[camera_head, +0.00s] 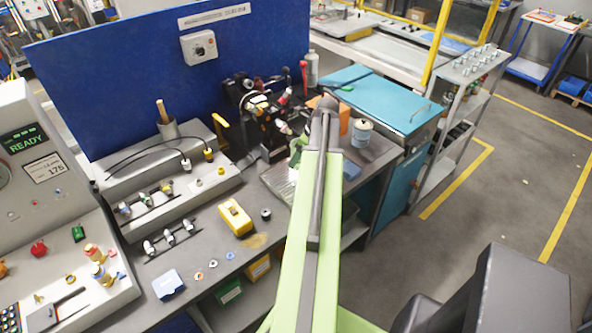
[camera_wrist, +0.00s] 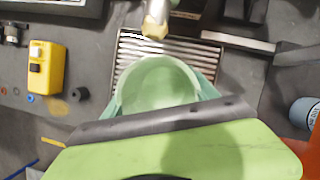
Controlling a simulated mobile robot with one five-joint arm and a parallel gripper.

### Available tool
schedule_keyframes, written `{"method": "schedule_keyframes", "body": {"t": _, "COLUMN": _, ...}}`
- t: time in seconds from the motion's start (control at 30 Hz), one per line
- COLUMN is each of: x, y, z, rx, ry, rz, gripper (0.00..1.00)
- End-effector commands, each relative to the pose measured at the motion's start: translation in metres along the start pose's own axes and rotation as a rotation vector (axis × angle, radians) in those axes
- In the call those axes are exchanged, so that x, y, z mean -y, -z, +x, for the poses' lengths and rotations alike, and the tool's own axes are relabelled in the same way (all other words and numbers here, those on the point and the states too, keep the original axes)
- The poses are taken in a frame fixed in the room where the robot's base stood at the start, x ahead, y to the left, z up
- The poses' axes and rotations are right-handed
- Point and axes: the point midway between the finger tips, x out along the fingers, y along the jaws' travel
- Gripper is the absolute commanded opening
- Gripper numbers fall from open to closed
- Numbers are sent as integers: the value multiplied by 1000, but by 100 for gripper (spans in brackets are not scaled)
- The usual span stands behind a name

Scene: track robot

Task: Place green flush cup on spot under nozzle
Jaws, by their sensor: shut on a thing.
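The green flush cup (camera_wrist: 157,82) shows in the middle of the wrist view, seen from above with its round opening up. My gripper (camera_wrist: 165,95) is shut on it, with greenish finger parts at its sides. The cup is over a ribbed metal grate (camera_wrist: 128,50), the spot under the nozzle. The brass nozzle tip (camera_wrist: 155,24) is just beyond the cup's far rim. Whether the cup touches the grate cannot be told. In the head view my arm hides most of the gripper and cup; the grate (camera_head: 278,180) shows to its left.
A yellow device (camera_head: 235,217) and a small black knob (camera_head: 266,214) lie left of the grate. A blue-grey can (camera_head: 362,130) and an orange block (camera_head: 344,120) stand to the right. A cluttered fixture (camera_head: 268,112) stands behind.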

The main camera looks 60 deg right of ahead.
Motion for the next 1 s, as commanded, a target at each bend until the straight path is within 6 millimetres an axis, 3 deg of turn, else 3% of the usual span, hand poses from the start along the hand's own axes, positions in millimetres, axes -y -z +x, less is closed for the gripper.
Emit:
{"method": "schedule_keyframes", "body": {"t": 0.03, "x": 2, "y": -5, "z": 14, "rx": 0, "ry": 0, "rz": -3, "gripper": 27}}
{"method": "schedule_keyframes", "body": {"t": 0.1, "x": 2, "y": -12, "z": 20, "rx": 0, "ry": 0, "rz": -1, "gripper": 27}}
{"method": "schedule_keyframes", "body": {"t": 0.27, "x": 1, "y": -17, "z": 22, "rx": 0, "ry": 0, "rz": 0, "gripper": 27}}
{"method": "schedule_keyframes", "body": {"t": 0.37, "x": 1, "y": -14, "z": 27, "rx": 0, "ry": 0, "rz": 0, "gripper": 27}}
{"method": "schedule_keyframes", "body": {"t": 0.6, "x": 1, "y": 0, "z": 62, "rx": 0, "ry": 0, "rz": 0, "gripper": 27}}
{"method": "schedule_keyframes", "body": {"t": 0.97, "x": 1, "y": 0, "z": 62, "rx": 0, "ry": 0, "rz": 0, "gripper": 27}}
{"method": "schedule_keyframes", "body": {"t": 1.0, "x": 1, "y": 0, "z": 62, "rx": 0, "ry": 0, "rz": 0, "gripper": 68}}
